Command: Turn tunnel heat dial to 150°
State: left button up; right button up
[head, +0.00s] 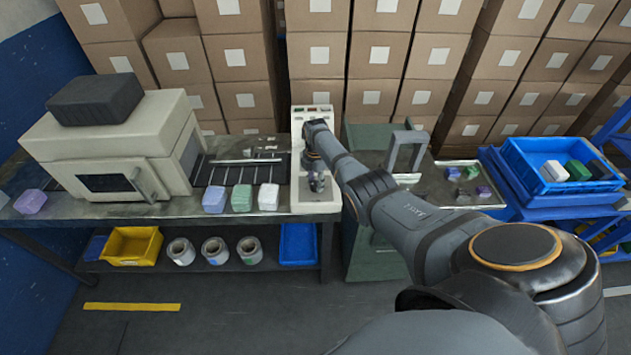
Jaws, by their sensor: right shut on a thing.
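My right gripper (317,184) points down at the lower part of the panel and is shut on a small knob there, taken to be the tunnel heat dial. The fingers hide the knob, so its pointer and scale cannot be read. Small coloured buttons show along the panel's top edge. My left gripper is not in view.
A cream tunnel machine (105,140) with a dark block on top stands left of the panel. Wrapped packs (241,198) lie on the bench before the dark conveyor. A green cabinet (375,262) and a blue crate (520,160) are at the right. Stacked cartons fill the back.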

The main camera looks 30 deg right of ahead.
jog(key=m, duration=0.5)
jog(key=m+p, duration=0.1)
jog(key=m, duration=1.5)
jog(key=shift+m+p, duration=0.3)
dwell(0.4)
jog(key=o, duration=1.2)
